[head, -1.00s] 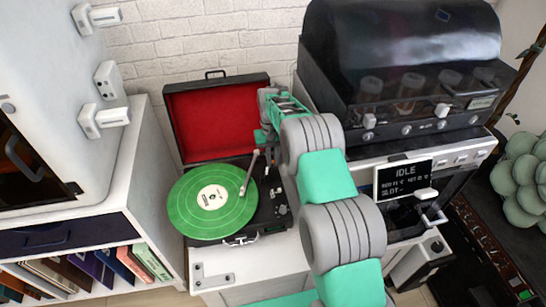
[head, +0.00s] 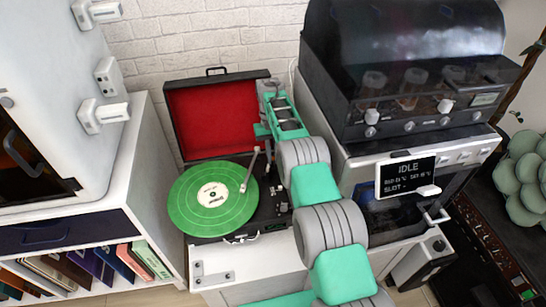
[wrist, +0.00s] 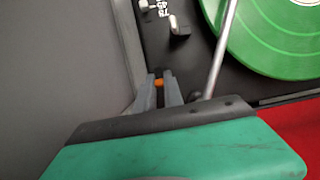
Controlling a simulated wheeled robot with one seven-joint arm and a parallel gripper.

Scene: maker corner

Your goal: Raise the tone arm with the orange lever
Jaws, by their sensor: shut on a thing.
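The record player (head: 262,212) is an open black case with a red-lined lid, and a green record (head: 180,205) lies on its platter. The silver tone arm (head: 249,172) reaches over the record; it also shows in the wrist view (wrist: 221,48). I cannot tell whether its tip touches the record. The small orange lever (wrist: 158,82) shows in the wrist view between the grey fingers of my gripper (wrist: 160,92), beside the tone arm's base. My gripper is shut on the lever. In the head view my wrist stands at the case's back right corner and the lever is hidden.
A black-hooded machine (head: 405,70) stands close on the right, above a unit with an IDLE screen (head: 406,176). A white cabinet (head: 45,80) and a shelf of records (head: 90,270) stand at the left. The raised red lid (head: 217,115) is close behind my gripper.

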